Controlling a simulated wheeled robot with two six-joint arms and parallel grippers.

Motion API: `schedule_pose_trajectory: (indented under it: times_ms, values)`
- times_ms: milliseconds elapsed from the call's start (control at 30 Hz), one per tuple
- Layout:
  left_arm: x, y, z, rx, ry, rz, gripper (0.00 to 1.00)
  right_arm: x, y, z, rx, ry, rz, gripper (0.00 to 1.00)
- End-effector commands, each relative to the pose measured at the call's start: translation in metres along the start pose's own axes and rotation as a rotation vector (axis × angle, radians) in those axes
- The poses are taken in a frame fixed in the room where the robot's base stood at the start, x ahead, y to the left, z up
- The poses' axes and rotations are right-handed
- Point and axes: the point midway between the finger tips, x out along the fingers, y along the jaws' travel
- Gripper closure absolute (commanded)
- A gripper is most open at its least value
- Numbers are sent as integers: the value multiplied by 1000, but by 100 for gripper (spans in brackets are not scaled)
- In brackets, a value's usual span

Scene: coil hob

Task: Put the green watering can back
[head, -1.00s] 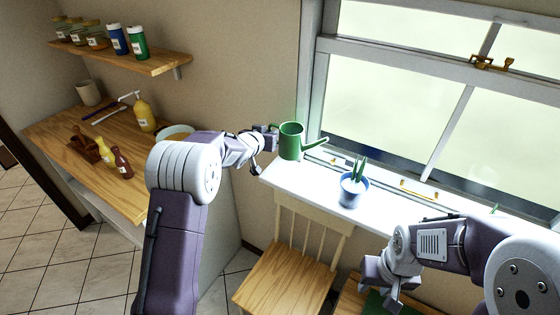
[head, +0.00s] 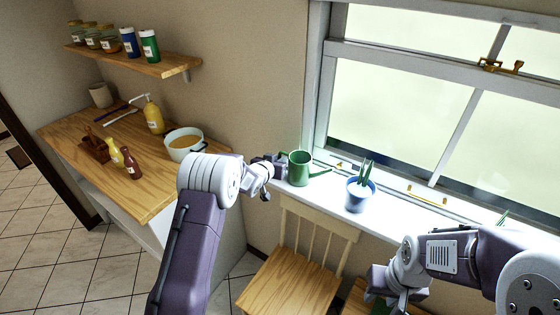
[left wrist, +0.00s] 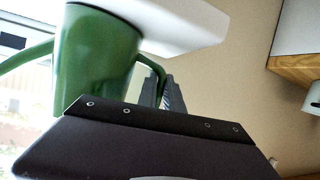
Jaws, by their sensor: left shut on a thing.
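The green watering can (head: 300,169) is upright at the left end of the white window sill (head: 404,217), its spout pointing right. From the head view I cannot tell whether its base touches the sill. My left gripper (head: 282,167) is shut on the can's handle, on the can's left side. In the left wrist view the can (left wrist: 95,60) fills the upper left, with its handle (left wrist: 150,75) running between the fingers. My right gripper (head: 378,285) is low at the bottom right, in front of the sill; its fingers are too unclear to read.
A blue pot (head: 359,195) with a green plant stands on the sill, right of the can. A wooden chair (head: 290,280) is below the sill. A wooden counter (head: 150,190) at left holds a white pot (head: 184,145) and bottles. A shelf (head: 150,64) with jars hangs above.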

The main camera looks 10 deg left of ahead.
Motion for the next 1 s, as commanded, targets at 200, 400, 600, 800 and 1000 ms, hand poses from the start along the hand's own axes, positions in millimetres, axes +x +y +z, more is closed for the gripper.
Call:
schedule_pose_trajectory:
  times_ms: [200,400,600,800,1000]
  values:
    - [1,0,1,0,3,0,100,3,0,0,0,0,0,61]
    - [1,0,2,0,1,0,68,3,0,0,0,0,0,61]
    - [1,0,2,0,1,0,68,3,0,0,0,0,0,61]
    - [-10,0,-1,0,1,0,68,2,0,0,0,0,0,61]
    - [-50,0,-1,1,1,-1,68,8,0,1,0,0,0,61]
